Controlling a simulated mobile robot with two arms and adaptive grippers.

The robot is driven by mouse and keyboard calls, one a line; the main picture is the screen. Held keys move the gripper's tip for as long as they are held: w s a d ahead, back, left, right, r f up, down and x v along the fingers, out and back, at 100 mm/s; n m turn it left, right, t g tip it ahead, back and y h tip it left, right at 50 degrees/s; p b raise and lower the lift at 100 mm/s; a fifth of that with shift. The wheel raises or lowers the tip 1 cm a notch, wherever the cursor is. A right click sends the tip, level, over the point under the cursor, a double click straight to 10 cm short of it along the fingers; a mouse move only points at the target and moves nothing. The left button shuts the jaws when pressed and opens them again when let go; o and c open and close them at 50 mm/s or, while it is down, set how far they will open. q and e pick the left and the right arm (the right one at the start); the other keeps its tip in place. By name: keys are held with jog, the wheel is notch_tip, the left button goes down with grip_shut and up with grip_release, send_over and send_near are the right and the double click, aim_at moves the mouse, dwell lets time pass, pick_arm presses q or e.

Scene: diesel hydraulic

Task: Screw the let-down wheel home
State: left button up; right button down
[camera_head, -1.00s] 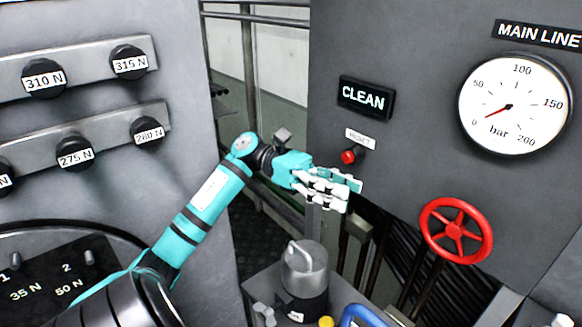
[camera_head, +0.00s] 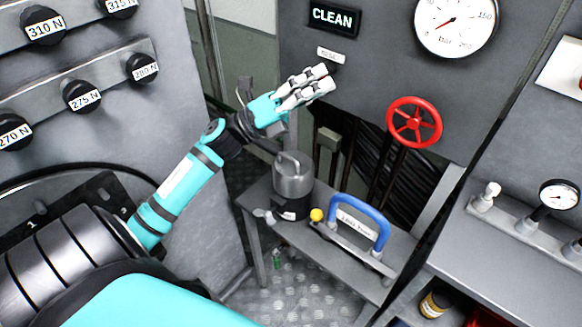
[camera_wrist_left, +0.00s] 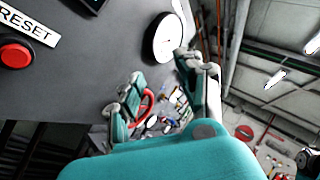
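A red spoked handwheel (camera_head: 414,122) is on the grey panel below the pressure gauge; no label on it is readable, so I cannot tell if it is the let-down wheel. It also shows beyond the fingers in the left wrist view (camera_wrist_left: 147,105). My left gripper (camera_head: 318,80) is left of the wheel and apart from it, in front of the panel below the RESET label. In the left wrist view its fingers (camera_wrist_left: 163,98) are spread with nothing held between them. The red reset button (camera_wrist_left: 15,55) shows in the left wrist view. My right gripper is not in view.
The pressure gauge (camera_head: 455,22) reads near zero, and the sign (camera_head: 334,17) reads CLEAN. A metal pot (camera_head: 293,180) and a blue-handled tool (camera_head: 362,220) sit on a low stand below. A manifold with a small gauge (camera_head: 559,194) and pale knob (camera_head: 489,196) is at right.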

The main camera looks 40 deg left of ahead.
pick_arm(q)
jog(key=a+f+n+y, duration=0.1)
jog(key=f+n+y, duration=0.4)
jog(key=n, duration=0.3)
jog(key=a+f+n+y, duration=0.1)
jog(key=f+n+y, duration=0.5)
jog(key=n+y, duration=0.1)
jog(key=a+f+n+y, duration=0.1)
jog(key=f+n+y, duration=0.4)
jog(key=n, duration=0.3)
jog(key=shift+s+f+n+y, duration=0.2)
jog(key=shift+f+n+y, duration=0.2)
jog(key=shift+f, duration=0.15)
jog(key=s+d+f+n+g, duration=0.1)
jog(key=s+f+n+g, duration=0.2)
jog(key=f, duration=0.5)
jog(key=shift+s+d+n+g+y, duration=0.3)
jog(key=shift+s+d+g, duration=0.05)
jog(key=shift+s+g, duration=0.4)
jog(key=shift+s, duration=0.1)
